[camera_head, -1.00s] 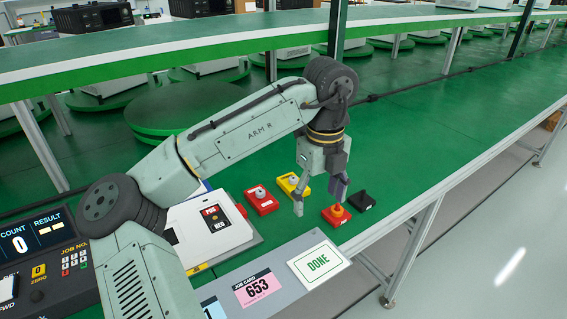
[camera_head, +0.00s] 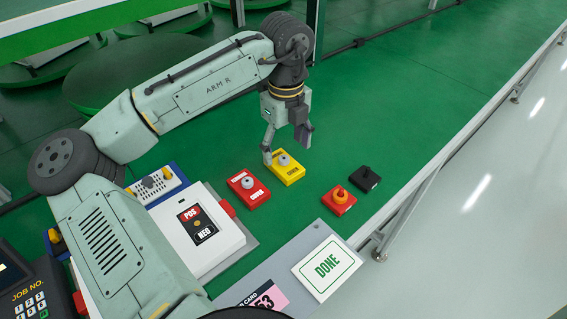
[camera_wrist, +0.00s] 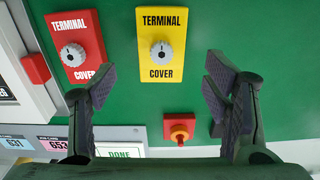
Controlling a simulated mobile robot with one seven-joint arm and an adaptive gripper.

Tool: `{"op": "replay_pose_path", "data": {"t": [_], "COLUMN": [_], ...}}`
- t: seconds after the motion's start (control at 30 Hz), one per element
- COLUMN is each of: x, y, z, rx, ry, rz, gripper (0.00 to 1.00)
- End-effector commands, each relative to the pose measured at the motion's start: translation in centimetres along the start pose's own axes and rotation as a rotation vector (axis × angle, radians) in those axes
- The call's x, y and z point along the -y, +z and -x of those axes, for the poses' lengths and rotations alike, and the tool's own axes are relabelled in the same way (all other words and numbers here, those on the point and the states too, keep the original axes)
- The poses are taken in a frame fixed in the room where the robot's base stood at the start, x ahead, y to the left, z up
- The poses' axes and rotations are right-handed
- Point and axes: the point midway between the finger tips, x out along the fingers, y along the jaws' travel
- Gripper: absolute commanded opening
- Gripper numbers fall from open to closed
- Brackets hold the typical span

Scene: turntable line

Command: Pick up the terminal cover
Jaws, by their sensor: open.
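A yellow terminal cover (camera_head: 286,172) with a grey knob lies on the green bench; in the wrist view its label (camera_wrist: 161,40) reads TERMINAL COVER. A red terminal cover (camera_head: 248,191) with a similar knob lies just left of it and also shows in the wrist view (camera_wrist: 77,40). My gripper (camera_head: 285,146) is open and empty, pointing down near the yellow cover in the head view. In the wrist view, the fingers (camera_wrist: 157,88) are spread wide and the yellow cover appears ahead, between their lines. No contact is visible.
A small red block with an orange knob (camera_head: 339,203) and a black block (camera_head: 367,180) lie to the right. A white unit marked POS and NEG (camera_head: 200,240) stands left. A DONE card (camera_head: 327,267) lies on the grey front strip. Bench beyond the gripper is clear.

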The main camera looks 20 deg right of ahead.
Motion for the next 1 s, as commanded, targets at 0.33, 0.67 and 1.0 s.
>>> {"op": "replay_pose_path", "data": {"t": [0.33,0.67,1.0], "x": [0.1,0.1,0.1], "y": [0.6,0.6,0.6], "z": [-4.1,-5.5,-5.4], "rx": [-0.001,0.000,0.000], "ry": [0.001,-0.001,-0.001], "rz": [0.000,0.001,0.001], "gripper": [0.70,0.70,0.50]}}
